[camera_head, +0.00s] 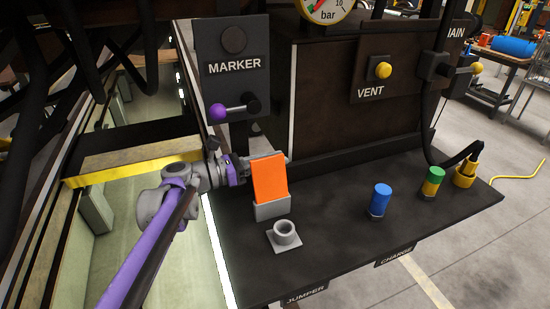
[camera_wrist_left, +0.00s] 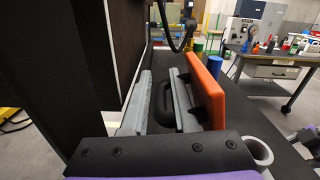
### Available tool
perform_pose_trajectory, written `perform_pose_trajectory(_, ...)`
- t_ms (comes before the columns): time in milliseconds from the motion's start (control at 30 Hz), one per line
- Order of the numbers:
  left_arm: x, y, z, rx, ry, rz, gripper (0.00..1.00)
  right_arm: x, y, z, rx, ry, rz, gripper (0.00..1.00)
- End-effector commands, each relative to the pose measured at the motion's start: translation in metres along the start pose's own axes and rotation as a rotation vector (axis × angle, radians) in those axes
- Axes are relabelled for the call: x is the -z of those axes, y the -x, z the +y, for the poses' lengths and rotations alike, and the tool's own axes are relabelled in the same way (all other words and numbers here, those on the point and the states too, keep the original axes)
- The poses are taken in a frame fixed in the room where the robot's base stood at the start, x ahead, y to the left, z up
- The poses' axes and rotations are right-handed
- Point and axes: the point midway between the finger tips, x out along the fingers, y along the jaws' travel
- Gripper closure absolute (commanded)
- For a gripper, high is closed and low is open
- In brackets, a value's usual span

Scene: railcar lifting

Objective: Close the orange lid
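The orange lid (camera_head: 269,178) stands raised, nearly upright, on a small grey box (camera_head: 272,209) on the dark shelf. My left gripper (camera_head: 268,157) is just behind the lid, on the side toward the dark wall, and the lid hides part of it. In the left wrist view its two grey fingers (camera_wrist_left: 162,85) are apart with a clear gap between them. The lid (camera_wrist_left: 207,91) shows there just outside the right-hand finger, very close to it; I cannot tell whether they touch.
A grey ring socket (camera_head: 285,235) sits in front of the box. A blue cylinder (camera_head: 380,200), a green-and-yellow one (camera_head: 432,183) and a yellow plug (camera_head: 465,174) stand to the right. The MARKER panel (camera_head: 233,68) with its purple-knobbed lever (camera_head: 218,112) rises behind my left gripper.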

Motion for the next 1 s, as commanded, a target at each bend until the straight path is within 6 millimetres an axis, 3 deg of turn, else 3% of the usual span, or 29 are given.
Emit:
perform_pose_trajectory(300, 0.0002, -0.0036, 0.0, -0.001, 0.0, 0.0, 0.73, 0.0001, 0.0002, 0.0, 0.0, 0.0, 0.0, 0.25)
perform_pose_trajectory(467, 0.0002, -0.0034, 0.0, -0.001, 0.0, 0.0, 1.0, 0.0001, 0.0002, 0.0, 0.0, 0.0, 0.0, 0.25)
perform_pose_trajectory(1000, 0.0002, -0.0032, 0.0, -0.001, 0.0, 0.0, 1.0, 0.0001, 0.0002, 0.0, 0.0, 0.0, 0.0, 0.25)
